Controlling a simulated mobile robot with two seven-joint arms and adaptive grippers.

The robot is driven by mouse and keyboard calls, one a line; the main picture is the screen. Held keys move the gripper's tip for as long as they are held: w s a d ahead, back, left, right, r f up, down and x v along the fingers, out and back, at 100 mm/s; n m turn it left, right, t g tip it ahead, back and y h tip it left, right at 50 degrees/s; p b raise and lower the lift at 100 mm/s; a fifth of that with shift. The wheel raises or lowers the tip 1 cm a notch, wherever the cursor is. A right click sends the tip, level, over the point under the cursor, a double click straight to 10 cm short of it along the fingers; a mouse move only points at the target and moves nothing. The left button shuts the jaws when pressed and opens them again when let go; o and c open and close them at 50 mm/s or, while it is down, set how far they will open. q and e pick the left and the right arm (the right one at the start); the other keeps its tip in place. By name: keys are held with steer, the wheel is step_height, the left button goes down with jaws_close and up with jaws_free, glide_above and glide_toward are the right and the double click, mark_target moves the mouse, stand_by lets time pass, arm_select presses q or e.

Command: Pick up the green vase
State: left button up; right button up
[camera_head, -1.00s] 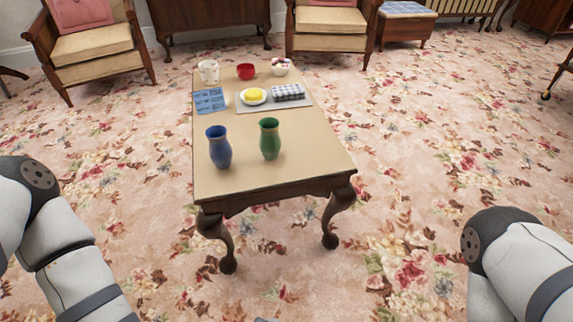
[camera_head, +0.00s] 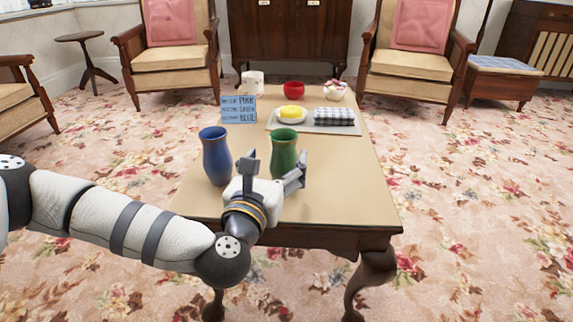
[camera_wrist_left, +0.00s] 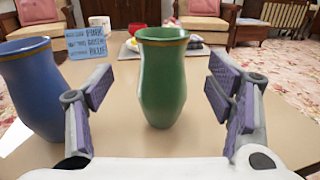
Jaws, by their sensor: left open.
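The green vase (camera_head: 284,153) stands upright on the low wooden table (camera_head: 330,205), near its front. My left gripper (camera_head: 275,170) reaches in from the left, just in front of the vase, with its fingers spread. In the left wrist view the green vase (camera_wrist_left: 162,80) stands between the two open fingers, with clear gaps on both sides and a little beyond the pads. The gripper hides the vase's lower part in the head view. The blue vase (camera_head: 215,156) stands upright to the left; it also shows in the left wrist view (camera_wrist_left: 32,88), outside the left finger. My right gripper is out of view.
Further back on the table are a blue printed card (camera_head: 238,109), a white cup (camera_head: 252,82), a red bowl (camera_head: 294,88), and a tray (camera_head: 340,130) with a yellow item and a checkered cloth. The table top right of the green vase is clear.

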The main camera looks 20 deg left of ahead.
mark_target(279, 157)
arm_select(q)
steer(key=w+b, duration=0.1)
steer(key=w, duration=0.3)
steer(key=shift+w+a+f+b, duration=0.1)
steer(key=shift+w+f+b, duration=0.1)
steer(key=shift+w+b, duration=0.2)
steer(key=shift+w+r, duration=0.15)
steer(key=shift+w, duration=0.15)
steer(key=c, duration=1.4)
